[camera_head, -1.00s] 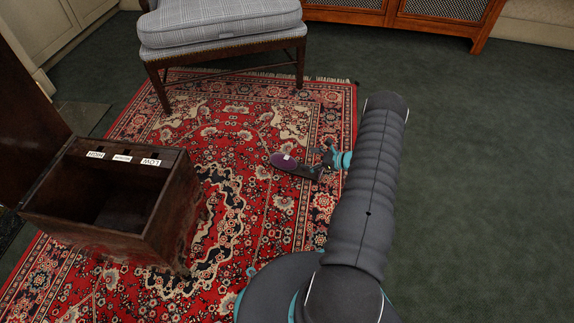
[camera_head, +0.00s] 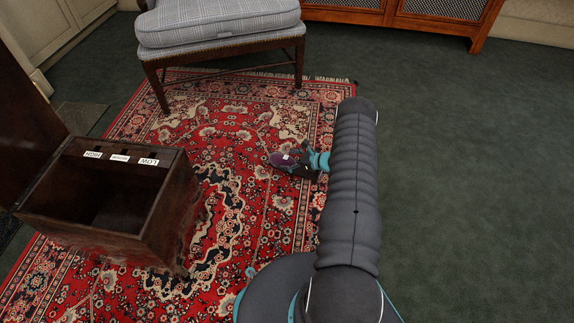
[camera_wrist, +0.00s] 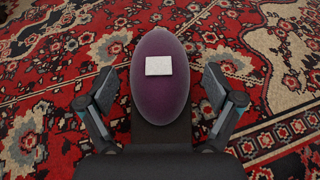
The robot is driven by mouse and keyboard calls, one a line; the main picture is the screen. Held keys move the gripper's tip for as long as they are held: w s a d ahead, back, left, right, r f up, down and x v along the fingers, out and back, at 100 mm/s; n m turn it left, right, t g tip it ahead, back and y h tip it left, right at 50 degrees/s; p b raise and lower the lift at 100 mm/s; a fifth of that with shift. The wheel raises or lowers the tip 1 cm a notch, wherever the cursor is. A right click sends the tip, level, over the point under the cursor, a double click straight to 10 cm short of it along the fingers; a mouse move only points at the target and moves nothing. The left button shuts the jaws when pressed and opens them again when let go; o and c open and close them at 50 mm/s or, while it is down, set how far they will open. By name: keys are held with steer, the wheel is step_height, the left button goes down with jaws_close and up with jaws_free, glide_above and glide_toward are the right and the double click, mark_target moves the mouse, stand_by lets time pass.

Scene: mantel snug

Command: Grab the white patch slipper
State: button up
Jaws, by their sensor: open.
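The slipper (camera_head: 279,159) is purple with a white patch on top and lies on the red patterned rug. In the wrist view the slipper (camera_wrist: 160,97) is upright in the picture, with the white patch near its middle and a dark part at its near end. My gripper (camera_wrist: 159,88) is open, with one finger on each side of the slipper and a gap to it on both sides. In the head view my gripper (camera_head: 296,160) is at the slipper's right end and partly covers it.
An open dark wooden box (camera_head: 110,231) with LOW and HIGH labels stands on the rug (camera_head: 228,215) at left. A grey checked chair (camera_head: 217,28) stands behind. A wooden cabinet (camera_head: 395,14) is at the back. The green carpet (camera_head: 470,180) at right is clear.

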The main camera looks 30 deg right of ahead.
steer(key=c, duration=1.3)
steer(key=shift+r, duration=0.1)
